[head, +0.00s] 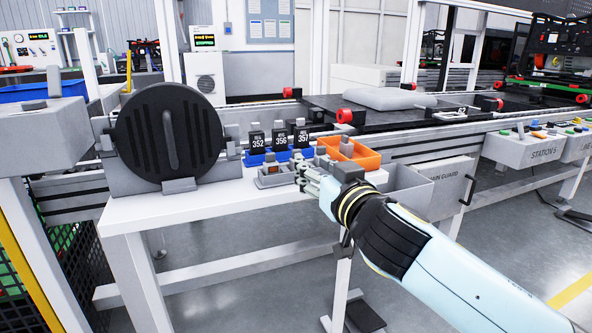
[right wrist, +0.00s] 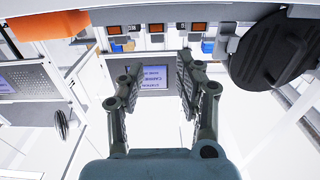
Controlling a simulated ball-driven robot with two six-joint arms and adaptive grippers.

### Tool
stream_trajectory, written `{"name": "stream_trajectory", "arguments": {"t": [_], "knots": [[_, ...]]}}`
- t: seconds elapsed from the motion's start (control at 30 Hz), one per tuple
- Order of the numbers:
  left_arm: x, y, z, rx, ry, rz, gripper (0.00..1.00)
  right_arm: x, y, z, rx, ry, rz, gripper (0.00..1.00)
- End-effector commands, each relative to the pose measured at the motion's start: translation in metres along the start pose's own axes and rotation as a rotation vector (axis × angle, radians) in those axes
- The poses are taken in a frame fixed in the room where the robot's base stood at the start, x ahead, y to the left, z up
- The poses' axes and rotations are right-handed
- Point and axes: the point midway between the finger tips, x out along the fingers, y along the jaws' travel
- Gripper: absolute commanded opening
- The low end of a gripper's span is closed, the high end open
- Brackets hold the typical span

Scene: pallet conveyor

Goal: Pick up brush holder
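No part is clearly marked as the brush holder, and I cannot tell which one it is. Three upright black pieces numbered 352 (head: 257,142), 356 (head: 279,140) and 357 (head: 301,138) stand in a row with blue parts at their bases. My left gripper is not in view.
A big black disc (head: 168,140) stands upright in a grey stand at left. An orange bin (head: 362,157) and a grey open bin (head: 410,192) lie to the right. The conveyor (head: 400,150) runs behind. The white shelf's (head: 190,203) front strip is clear.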

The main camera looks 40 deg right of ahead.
Motion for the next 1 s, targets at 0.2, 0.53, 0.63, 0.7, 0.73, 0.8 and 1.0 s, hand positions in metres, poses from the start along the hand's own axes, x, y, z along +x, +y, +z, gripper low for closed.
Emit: {"name": "stream_trajectory", "arguments": {"t": [0.2,0.53,0.63,0.7,0.73,0.8,1.0], "knots": [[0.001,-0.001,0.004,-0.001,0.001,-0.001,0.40,0.029,0.000,-0.001,0.000,0.000,0.000,0.35],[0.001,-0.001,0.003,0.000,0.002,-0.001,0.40,0.072,0.002,0.001,0.000,-0.003,0.000,0.35],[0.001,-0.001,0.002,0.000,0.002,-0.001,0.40,0.081,0.002,0.002,-0.002,-0.004,0.000,0.35],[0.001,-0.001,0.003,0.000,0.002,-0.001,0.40,0.084,0.002,0.001,-0.002,-0.004,-0.001,0.35],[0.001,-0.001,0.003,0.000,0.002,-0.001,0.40,0.084,0.002,0.002,-0.002,-0.004,-0.001,0.35],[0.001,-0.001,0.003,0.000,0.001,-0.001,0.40,0.084,0.001,0.002,-0.001,-0.004,-0.002,0.35],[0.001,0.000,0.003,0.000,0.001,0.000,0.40,0.083,0.001,0.002,-0.001,-0.004,-0.002,0.19]]}}
